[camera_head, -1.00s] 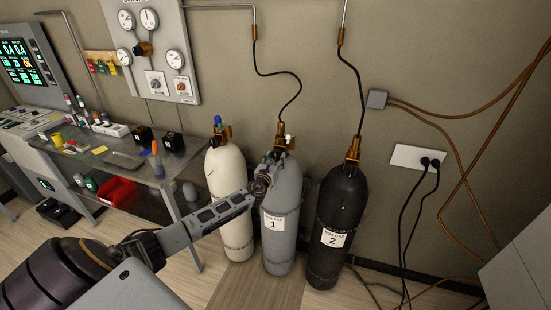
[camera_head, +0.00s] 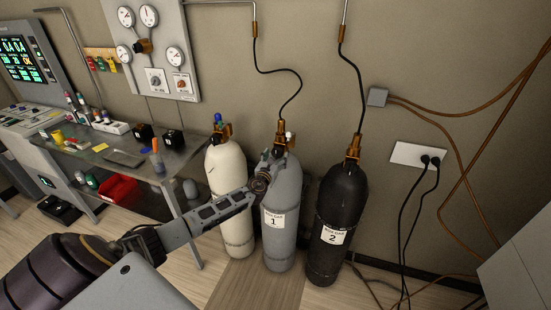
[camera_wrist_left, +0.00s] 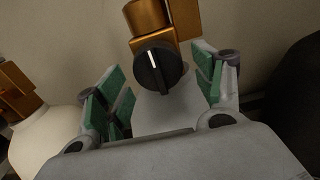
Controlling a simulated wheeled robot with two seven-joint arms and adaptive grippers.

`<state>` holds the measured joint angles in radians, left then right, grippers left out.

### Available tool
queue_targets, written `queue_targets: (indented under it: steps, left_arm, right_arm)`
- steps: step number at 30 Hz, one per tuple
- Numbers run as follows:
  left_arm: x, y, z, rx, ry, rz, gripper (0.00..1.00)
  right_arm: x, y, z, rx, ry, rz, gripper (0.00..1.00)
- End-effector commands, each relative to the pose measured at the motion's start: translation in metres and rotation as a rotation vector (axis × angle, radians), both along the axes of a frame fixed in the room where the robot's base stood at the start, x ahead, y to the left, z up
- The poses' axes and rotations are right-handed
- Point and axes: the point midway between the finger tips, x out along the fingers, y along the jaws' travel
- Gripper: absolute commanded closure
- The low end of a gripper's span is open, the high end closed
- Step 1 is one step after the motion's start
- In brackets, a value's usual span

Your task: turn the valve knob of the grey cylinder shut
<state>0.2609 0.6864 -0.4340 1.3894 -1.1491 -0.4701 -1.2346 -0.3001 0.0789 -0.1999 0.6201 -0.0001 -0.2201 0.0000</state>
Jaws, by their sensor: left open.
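The grey cylinder (camera_head: 284,222), labelled 1, stands upright between a white and a black one. Its brass valve (camera_wrist_left: 153,20) carries a round black knob (camera_wrist_left: 157,66) with a white line, seen close in the left wrist view. My left gripper (camera_wrist_left: 163,93) is open, with its green-padded fingers on either side of the knob and apart from it. In the head view the left gripper (camera_head: 274,160) is at the cylinder's top, and the knob is hidden or too small to make out. My right gripper is not in view.
The white cylinder (camera_head: 228,185) stands close on the left and the black cylinder (camera_head: 338,215) close on the right. A black hose (camera_head: 290,95) rises from the grey cylinder's valve. A metal bench (camera_head: 185,160) with small items is at the left.

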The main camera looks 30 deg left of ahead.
Motion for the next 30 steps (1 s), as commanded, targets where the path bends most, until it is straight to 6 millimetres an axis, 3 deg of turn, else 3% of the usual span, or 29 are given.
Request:
queue_targets:
  steps: [14,30]
  left_arm:
    - [-0.008,-0.002,0.0,0.0,-0.001,0.0,0.32]
    - [-0.048,-0.012,0.0,0.001,0.0,-0.001,0.32]
  right_arm:
    - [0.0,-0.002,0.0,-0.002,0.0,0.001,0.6]
    - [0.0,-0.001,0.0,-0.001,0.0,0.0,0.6]
